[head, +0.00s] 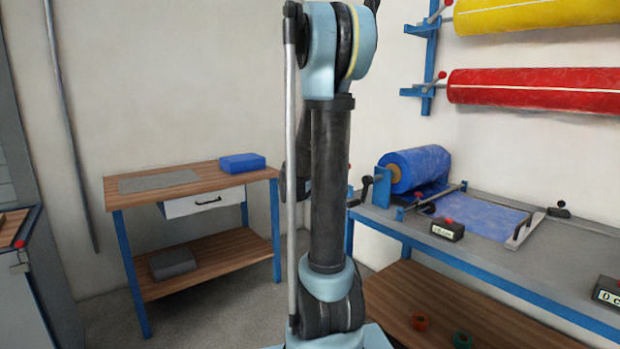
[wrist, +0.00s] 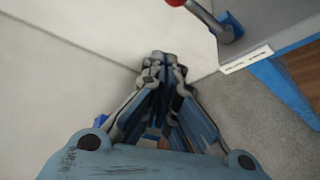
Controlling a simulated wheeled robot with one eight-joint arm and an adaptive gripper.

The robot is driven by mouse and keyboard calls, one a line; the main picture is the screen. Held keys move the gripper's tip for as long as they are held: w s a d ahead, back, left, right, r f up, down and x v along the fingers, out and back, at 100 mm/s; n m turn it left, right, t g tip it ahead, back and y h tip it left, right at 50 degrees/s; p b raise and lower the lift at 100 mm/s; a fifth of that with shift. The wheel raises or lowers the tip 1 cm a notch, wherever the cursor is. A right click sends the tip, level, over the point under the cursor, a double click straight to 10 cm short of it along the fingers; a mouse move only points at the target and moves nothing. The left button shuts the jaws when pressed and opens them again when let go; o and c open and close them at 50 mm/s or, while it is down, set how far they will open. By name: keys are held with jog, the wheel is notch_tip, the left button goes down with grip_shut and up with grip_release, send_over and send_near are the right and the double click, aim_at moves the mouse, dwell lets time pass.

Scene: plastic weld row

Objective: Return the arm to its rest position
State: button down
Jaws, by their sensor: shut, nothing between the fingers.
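My arm stands upright in the middle of the head view, a black link between light-blue joints, with its top cut off by the upper edge. My gripper (wrist: 160,62) shows in the wrist view, its fingers drawn together at the tips with nothing between them. It points toward a pale wall and a strip of grey floor and touches nothing that I can see. In the head view I cannot make out the gripper.
A wooden table (head: 226,181) with a blue block (head: 242,163) stands at the left. At the right is a grey bench (head: 480,238) with a blue film roll (head: 418,168). Red (head: 540,90) and yellow (head: 530,14) rolls hang above it. Grey floor (head: 205,318) lies between.

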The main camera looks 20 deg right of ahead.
jog(key=s+a+f+m+g+y, duration=0.1)
jog(key=s+f+m+g, duration=0.25)
jog(key=s, duration=0.55)
jog(key=s+a+f+m+g+y, duration=0.25)
jog(key=s+m, duration=0.25)
jog(key=s, duration=0.3)
jog(key=s+a+f+m+g+y, duration=0.1)
jog(key=s+a+f+y, duration=0.1)
jog(key=s, duration=0.5)
jog(key=s+a+f+m+g+y, duration=0.1)
jog(key=s+a+f+m+y, duration=0.1)
jog(key=s+a+f, duration=0.3)
jog(key=s+a+f+m+g+y, duration=0.1)
jog(key=s+a+f, duration=0.3)
jog(key=s, duration=0.5)
jog(key=shift+s+a+m+g+y, duration=0.4)
jog(key=shift+a+m+y, duration=0.35)
jog(key=shift+a, duration=0.3)
jog(key=shift+w, duration=0.1)
jog(key=shift+w+f, duration=0.15)
jog(key=shift+w, duration=0.3)
